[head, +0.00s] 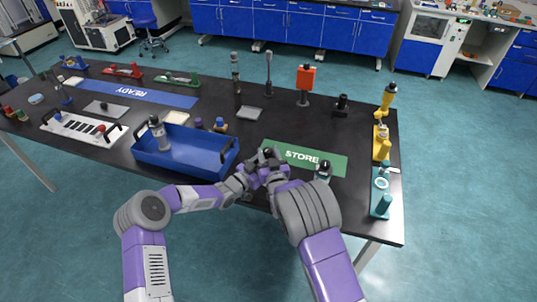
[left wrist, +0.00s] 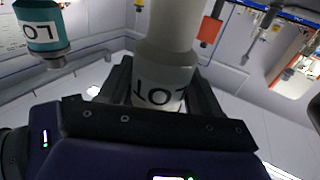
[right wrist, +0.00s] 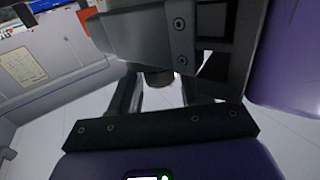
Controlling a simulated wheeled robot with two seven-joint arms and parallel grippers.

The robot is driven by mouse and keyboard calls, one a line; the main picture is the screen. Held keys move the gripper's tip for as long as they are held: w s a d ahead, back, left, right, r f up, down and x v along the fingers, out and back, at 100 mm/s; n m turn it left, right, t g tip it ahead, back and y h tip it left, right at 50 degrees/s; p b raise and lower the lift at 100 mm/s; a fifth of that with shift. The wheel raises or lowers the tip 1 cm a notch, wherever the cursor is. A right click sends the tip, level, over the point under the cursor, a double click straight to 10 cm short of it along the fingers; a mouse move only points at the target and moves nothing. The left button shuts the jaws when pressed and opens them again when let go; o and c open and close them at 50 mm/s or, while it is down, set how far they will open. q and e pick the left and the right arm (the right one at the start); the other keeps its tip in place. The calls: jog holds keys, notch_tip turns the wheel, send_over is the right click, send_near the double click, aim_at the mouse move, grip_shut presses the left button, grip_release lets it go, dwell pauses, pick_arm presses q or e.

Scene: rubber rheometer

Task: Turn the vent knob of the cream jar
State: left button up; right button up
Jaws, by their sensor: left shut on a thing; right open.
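The cream jar (left wrist: 165,75), pale with a black "LOT" label, stands between the fingers of my left gripper (left wrist: 158,95), which is shut on it. In the head view my left gripper (head: 250,180) and my right gripper (head: 268,165) are close together at the table's front edge, and they largely hide the jar. In the right wrist view a dark round knob-like end (right wrist: 158,78) shows between the fingers of my open right gripper (right wrist: 158,95). I cannot tell if the fingers touch it. Grey gripper parts hide what lies beyond it.
A blue tray (head: 190,160) with another jar (head: 157,132) is at left. A yellow device (head: 382,140) stands at the right edge.

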jog(key=shift+c, duration=0.4)
jog(key=c, duration=0.7)
jog(key=shift+a+m+h, duration=0.15)
jog(key=shift+m+h, duration=0.55)
jog(key=shift+h, duration=0.4)
jog(key=o, duration=0.8)
jog(key=shift+s, duration=0.1)
jog(key=s, duration=0.8)
jog(key=s+d, duration=0.1)
jog(key=s, duration=0.3)
